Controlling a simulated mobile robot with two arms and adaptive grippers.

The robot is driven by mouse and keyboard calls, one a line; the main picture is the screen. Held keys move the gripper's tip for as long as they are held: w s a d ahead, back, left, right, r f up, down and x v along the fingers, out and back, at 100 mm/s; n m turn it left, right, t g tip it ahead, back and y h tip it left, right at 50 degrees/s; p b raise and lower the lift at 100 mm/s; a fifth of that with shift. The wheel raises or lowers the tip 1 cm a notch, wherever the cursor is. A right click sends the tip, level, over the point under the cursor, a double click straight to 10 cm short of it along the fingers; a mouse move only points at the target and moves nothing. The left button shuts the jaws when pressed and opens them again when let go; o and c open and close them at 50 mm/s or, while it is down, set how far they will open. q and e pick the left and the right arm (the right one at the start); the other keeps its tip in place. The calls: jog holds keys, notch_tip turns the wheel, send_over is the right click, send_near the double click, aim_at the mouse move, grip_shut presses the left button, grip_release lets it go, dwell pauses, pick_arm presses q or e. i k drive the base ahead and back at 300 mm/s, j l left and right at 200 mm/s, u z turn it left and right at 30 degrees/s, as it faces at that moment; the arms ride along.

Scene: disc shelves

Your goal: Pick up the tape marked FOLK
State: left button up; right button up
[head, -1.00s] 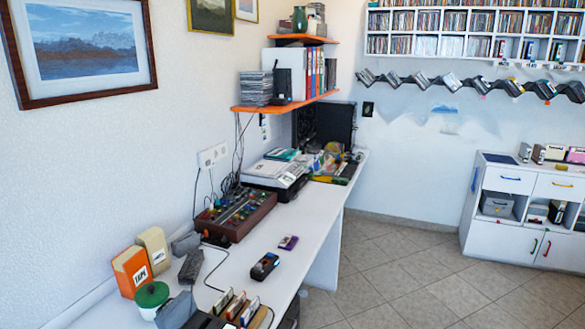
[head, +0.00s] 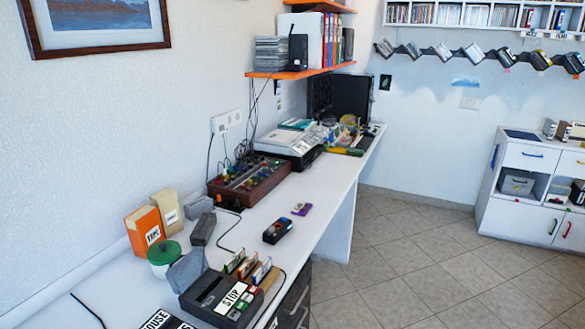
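I cannot read the word FOLK on anything in the head view. Several small tapes (head: 248,266) stand upright in a row at the near part of the white desk, behind a black device with a STOP label (head: 229,298). Their spines are too small to read. A purple tape-like item (head: 301,209) lies flat farther along the desk, near its right edge. A dark small device or tape (head: 278,230) lies between it and the row. Neither of my grippers shows.
An orange TAPE box (head: 146,232), a beige box (head: 167,209) and a green-lidded tub (head: 163,257) stand at the left. A mixer (head: 249,180) sits farther back. Cassettes fill a zigzag wall rack (head: 473,54). The tiled floor (head: 400,250) right of the desk is clear.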

aim_at(238, 258)
jog(key=i+l+u, duration=0.25)
jog(key=i+u, duration=0.15)
jog(key=i+l+u, duration=0.35)
